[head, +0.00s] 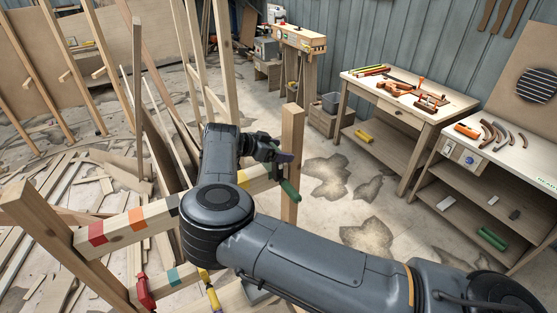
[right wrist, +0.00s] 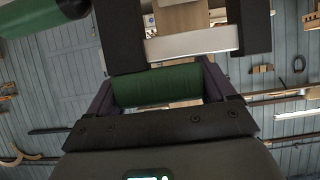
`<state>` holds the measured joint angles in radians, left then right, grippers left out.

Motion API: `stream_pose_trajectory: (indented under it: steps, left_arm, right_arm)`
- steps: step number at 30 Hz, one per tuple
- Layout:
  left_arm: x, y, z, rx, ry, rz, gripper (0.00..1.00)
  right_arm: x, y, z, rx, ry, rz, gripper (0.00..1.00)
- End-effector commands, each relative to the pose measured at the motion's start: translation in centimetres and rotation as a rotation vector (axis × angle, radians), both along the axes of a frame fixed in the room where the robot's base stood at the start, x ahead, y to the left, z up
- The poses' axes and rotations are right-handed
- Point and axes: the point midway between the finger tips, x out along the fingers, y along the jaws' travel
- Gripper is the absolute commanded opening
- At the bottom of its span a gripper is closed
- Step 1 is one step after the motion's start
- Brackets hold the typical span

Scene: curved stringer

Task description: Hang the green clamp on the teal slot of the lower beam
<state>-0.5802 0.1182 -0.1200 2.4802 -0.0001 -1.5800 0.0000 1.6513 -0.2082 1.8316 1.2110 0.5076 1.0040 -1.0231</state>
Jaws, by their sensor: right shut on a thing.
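My right gripper (head: 272,150) is shut on the green clamp (head: 290,189), near the right end of the upper beam. Whether the clamp touches that beam or the post is unclear. In the right wrist view the gripper (right wrist: 157,90) closes around a green part of the clamp (right wrist: 157,86), with its pale bar and dark jaws beyond. A green handle sticks out at upper left. The teal slot (head: 173,277) is a band on the lower beam (head: 189,271), at bottom left in the head view. My forearm hides part of that beam. My left gripper is not in view.
The upper beam (head: 117,226) carries red, orange, dark and yellow bands. A red clamp (head: 144,293) hangs left of the teal band, and a yellow-and-purple clamp (head: 213,295) stands right of it. An upright post (head: 292,150) stands at right. Tool benches stand farther right.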

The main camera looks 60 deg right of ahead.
Motion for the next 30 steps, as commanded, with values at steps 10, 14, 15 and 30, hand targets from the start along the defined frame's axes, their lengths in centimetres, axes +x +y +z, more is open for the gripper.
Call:
stream_pose_trajectory:
  steps: [10,14,15,30]
  left_arm:
    - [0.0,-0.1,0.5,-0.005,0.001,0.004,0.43]
    - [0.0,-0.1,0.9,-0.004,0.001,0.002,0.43]
    - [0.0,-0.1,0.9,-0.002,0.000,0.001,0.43]
    - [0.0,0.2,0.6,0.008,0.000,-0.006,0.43]
  right_arm:
    - [0.0,-0.1,-2.2,-0.002,0.000,0.000,0.44]
    - [0.0,-0.1,-3.7,-0.001,0.000,0.000,0.44]
    - [0.0,-0.1,-3.9,-0.002,-0.001,-0.001,0.44]
    - [0.0,0.0,-4.7,0.000,-0.001,0.000,0.86]
